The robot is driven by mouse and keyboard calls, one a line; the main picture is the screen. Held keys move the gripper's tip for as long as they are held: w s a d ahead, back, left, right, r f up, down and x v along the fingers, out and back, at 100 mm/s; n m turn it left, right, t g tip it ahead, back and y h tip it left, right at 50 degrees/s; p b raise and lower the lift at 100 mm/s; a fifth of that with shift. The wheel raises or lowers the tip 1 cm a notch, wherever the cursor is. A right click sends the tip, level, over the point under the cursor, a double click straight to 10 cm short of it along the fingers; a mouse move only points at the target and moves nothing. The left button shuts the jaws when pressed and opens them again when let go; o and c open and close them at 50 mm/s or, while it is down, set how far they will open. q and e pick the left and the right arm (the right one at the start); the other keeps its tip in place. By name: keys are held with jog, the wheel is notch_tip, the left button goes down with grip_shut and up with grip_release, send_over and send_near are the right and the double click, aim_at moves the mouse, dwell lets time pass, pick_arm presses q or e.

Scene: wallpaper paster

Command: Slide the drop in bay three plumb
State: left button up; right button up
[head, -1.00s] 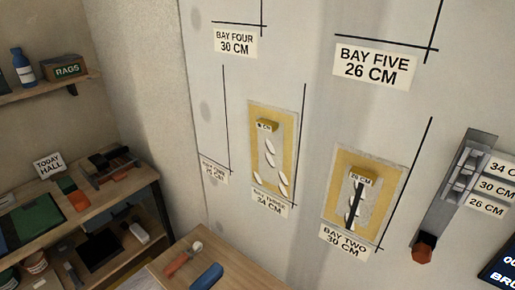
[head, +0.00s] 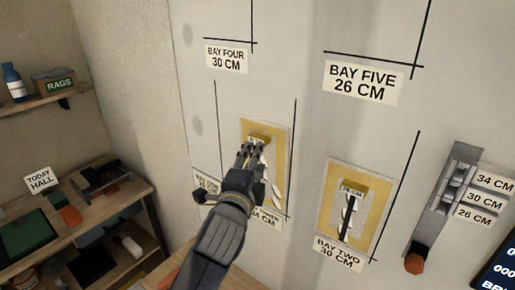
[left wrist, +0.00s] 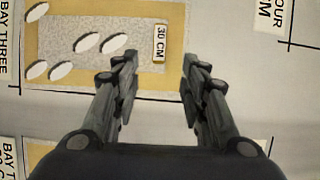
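The drop in bay three (head: 279,160) is a grey patterned panel with a yellow border and white leaf shapes, flat on the wall. A yellow block (head: 262,136) sits near its top. In the left wrist view the drop (left wrist: 75,55) appears sideways, with a tag (left wrist: 159,42) reading 30 CM. My left gripper (head: 250,152) is in front of the drop's upper part, hiding its middle and lower left. My right gripper is not in view.
A similar drop (head: 382,195) hangs in bay two, with a dark strip down its middle. Black lines and bay labels mark the wall. Shelves with a RAGS box (head: 54,82) stand at the left.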

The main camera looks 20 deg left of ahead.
pick_arm(q)
jog(key=w+p, duration=0.2)
jog(key=w, duration=0.6)
jog(key=shift+a+f, duration=0.15)
jog(key=shift+a, duration=0.2)
grip_shut()
